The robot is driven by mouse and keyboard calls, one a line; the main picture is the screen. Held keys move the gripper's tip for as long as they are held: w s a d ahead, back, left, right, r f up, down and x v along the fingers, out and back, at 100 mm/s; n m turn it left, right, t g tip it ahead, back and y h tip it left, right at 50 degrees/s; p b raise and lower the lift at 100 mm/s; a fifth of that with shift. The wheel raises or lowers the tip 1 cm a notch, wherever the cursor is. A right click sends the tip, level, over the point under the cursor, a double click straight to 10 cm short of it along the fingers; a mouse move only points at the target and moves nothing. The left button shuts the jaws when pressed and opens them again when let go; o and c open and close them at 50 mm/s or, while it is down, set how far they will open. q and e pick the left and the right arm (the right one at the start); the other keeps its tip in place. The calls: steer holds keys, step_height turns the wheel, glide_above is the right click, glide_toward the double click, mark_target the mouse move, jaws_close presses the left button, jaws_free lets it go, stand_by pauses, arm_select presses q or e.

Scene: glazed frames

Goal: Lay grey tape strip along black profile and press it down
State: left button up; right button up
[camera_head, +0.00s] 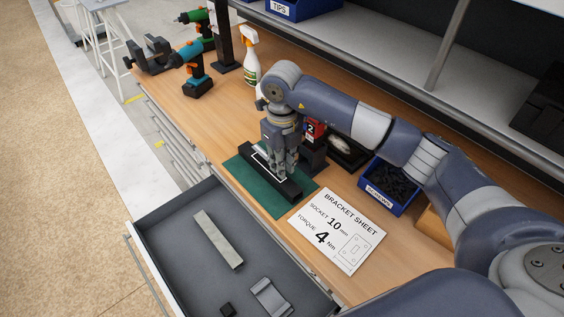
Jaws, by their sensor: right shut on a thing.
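The black profile (289,191) lies on a green mat (243,180) near the front edge of the wooden bench. A thin pale strip, which looks like the grey tape strip (264,160), shows along the profile's top beside my gripper. My right gripper (284,172) points down at the profile, shut on the strip. Its fingers hide the middle of the profile and part of the strip. I cannot tell how much of the strip touches the profile. My left gripper is not in view.
An open drawer (168,227) below holds a grey bar and small parts. A bracket sheet (338,229) lies right of the mat. Behind stand a black tray (348,154), a blue bin (388,190), a spray bottle (251,62) and drills (196,72). A shelf overhangs the back.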

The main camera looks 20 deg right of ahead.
steer(key=shift+f, duration=0.1)
stand_by(0.3)
steer(key=shift+f+b, duration=0.95)
steer(key=shift+f, duration=0.1)
steer(key=shift+f, duration=0.15)
steer(key=shift+f+b, duration=0.4)
steer(key=shift+b, duration=0.1)
stand_by(0.3)
stand_by(0.6)
steer(key=o, duration=0.7)
